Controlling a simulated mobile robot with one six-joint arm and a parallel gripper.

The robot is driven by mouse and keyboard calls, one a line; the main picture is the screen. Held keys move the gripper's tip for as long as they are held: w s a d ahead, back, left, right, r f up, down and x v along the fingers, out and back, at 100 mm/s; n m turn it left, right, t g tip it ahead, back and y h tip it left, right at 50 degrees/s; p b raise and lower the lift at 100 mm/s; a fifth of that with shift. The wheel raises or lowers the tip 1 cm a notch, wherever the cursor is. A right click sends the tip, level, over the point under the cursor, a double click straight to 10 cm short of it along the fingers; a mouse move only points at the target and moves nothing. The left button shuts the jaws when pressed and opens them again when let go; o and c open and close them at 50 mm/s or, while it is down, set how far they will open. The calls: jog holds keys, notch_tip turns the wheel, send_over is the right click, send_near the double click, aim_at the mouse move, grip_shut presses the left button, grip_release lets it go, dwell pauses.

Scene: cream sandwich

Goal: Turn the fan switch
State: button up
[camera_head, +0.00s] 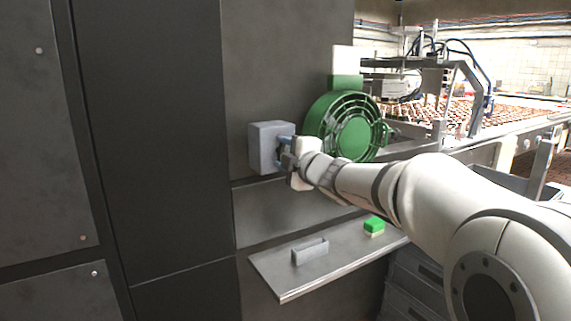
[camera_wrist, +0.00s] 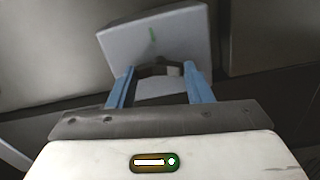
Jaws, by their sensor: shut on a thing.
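The fan switch is a grey box (camera_head: 268,146) mounted on the dark wall panel, left of the green fan (camera_head: 352,128). My gripper (camera_head: 284,146) is at the front right face of the box, with its blue fingers against it. In the wrist view, the box (camera_wrist: 160,45) fills the upper middle and has a small green mark on its face. My gripper's fingers (camera_wrist: 160,83) are shut on the switch knob (camera_wrist: 158,69), which shows as a dark shape between the fingertips and is partly hidden.
A metal shelf (camera_head: 275,279) juts out below the box. A conveyor (camera_head: 440,112) with many brown items runs at the back right.

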jog(key=shift+n+b, duration=0.5)
jog(key=shift+n, duration=0.3)
jog(key=o, duration=1)
jog(key=v, duration=0.8)
jog(key=shift+w+f+p, duration=0.1)
jog(key=shift+p, duration=0.3)
